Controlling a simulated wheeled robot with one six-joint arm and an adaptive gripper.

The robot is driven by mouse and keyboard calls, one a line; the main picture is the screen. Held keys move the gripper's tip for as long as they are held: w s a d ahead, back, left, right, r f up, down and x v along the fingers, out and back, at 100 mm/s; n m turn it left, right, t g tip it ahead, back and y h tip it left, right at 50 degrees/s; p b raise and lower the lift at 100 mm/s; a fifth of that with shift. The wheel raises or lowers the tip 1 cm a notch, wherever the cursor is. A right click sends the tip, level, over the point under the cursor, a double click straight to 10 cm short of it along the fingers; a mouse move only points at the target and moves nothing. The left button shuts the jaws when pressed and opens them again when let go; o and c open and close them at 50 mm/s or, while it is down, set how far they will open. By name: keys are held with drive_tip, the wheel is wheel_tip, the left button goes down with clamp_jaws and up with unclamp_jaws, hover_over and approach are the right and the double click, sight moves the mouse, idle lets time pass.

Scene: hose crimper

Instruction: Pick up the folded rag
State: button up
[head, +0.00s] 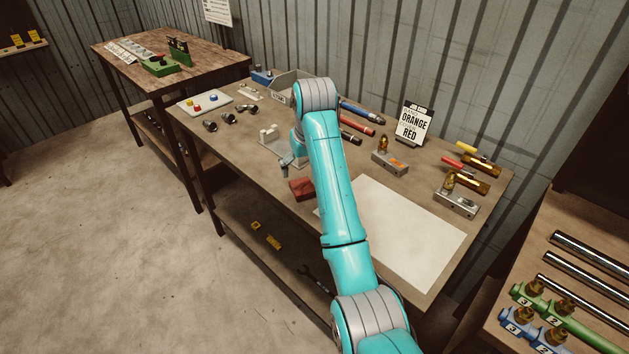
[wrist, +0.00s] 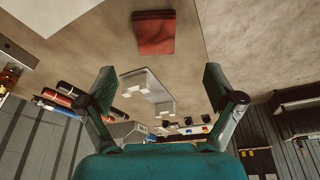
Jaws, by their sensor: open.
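The folded rag (head: 302,189) is a flat dark-red rectangle. In the head view it lies on the workbench near its front edge, partly hidden behind my arm. In the wrist view the rag (wrist: 154,33) shows whole at the top middle, beyond my fingertips and apart from them. My gripper (wrist: 160,83) is open and empty, its two fingers spread wide. In the head view only a part of my gripper (head: 287,161) shows, above the bench just behind and left of the rag; the rest is hidden by my arm.
A grey metal fixture (wrist: 148,90) stands close to the rag. A white sheet (head: 405,230) covers the bench right of the rag. Hoses (head: 357,124) and a sign reading ORANGE RED (head: 413,124) are at the back. Dark fittings (head: 229,117) and a white tray (head: 205,101) are at the left.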

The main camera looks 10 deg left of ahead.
hover_over(303, 186)
drive_tip(key=s, duration=0.1)
drive_tip(key=f, duration=0.4)
drive_tip(key=shift+d+f, duration=0.35)
drive_tip(key=shift+d, duration=0.05)
drive_tip(key=shift+s+x, duration=0.1)
drive_tip(key=shift+x, duration=1.25)
drive_tip(key=shift+s+x, duration=0.15)
drive_tip(key=shift+x, duration=1.15)
drive_tip(key=shift+c, duration=0.3)
drive_tip(key=c, duration=1.2)
wheel_tip(303, 186, up, 10)
drive_tip(key=shift+r, duration=0.1)
